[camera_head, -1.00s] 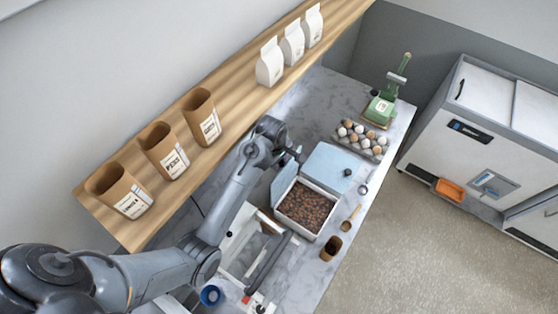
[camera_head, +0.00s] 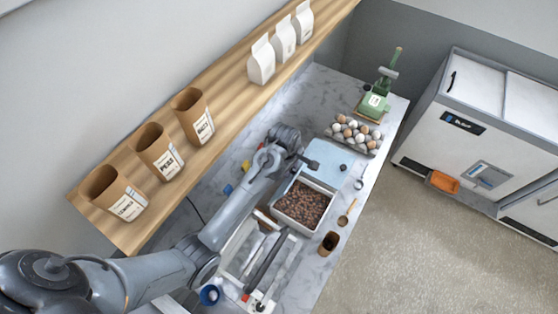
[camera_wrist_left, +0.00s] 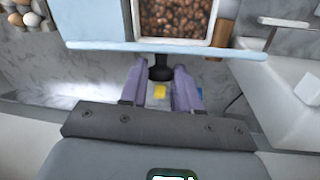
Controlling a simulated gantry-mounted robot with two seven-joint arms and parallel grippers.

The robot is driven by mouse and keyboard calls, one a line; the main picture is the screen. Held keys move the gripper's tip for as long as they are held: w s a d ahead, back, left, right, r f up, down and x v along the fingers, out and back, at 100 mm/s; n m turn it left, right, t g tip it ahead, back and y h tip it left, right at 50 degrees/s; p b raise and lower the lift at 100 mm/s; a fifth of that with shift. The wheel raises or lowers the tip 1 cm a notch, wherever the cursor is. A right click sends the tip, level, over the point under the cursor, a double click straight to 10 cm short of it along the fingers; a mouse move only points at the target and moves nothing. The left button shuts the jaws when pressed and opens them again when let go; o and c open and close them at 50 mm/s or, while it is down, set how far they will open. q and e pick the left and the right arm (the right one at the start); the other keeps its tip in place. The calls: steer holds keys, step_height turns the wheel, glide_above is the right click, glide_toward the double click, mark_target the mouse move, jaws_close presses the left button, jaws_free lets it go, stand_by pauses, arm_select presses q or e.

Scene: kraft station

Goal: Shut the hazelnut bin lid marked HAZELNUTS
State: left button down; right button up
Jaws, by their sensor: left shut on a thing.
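The hazelnut bin (camera_head: 277,208) is a white box full of brown nuts (camera_head: 303,203). Its light blue lid (camera_head: 287,187) stands raised at the bin's left side, seen nearly edge-on; the lid's edge also shows in the left wrist view (camera_wrist_left: 215,51). No HAZELNUTS marking is readable. My left gripper (camera_head: 302,160) is at the raised lid. In the left wrist view its lavender fingers (camera_wrist_left: 160,80) are shut on the lid's black knob (camera_wrist_left: 160,66). My right gripper is not in view.
A neighbouring light blue lid (camera_head: 326,158) with a black knob lies shut behind. An egg tray (camera_head: 354,135) and green press (camera_head: 375,104) stand further back. A brown cup (camera_head: 329,244) and wooden scoop (camera_head: 346,215) lie in front. The shelf (camera_head: 228,115) overhangs the left.

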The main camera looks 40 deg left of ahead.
arm_select(q)
steer(key=d+f, duration=0.2)
steer(key=d, duration=0.4)
steer(key=shift+w+d, duration=0.15)
steer(key=shift+w, duration=0.05)
steer(key=c, duration=0.8)
jaws_free()
steer(key=shift+d, duration=0.1)
steer(key=shift+f, duration=0.1)
steer(key=shift+s+a+r+b, duration=0.1)
steer(key=shift+s+r+b, duration=0.2)
steer(key=shift+r, duration=1.5)
steer(key=shift+s+a+r+b, duration=0.1)
steer(key=shift+s+r+b, duration=0.2)
steer(key=shift+r, duration=1.5)
steer(key=shift+s+r+b, duration=0.2)
steer(key=shift+r+b, duration=0.2)
steer(key=shift+r, duration=1.4)
steer(key=shift+c, duration=0.4)
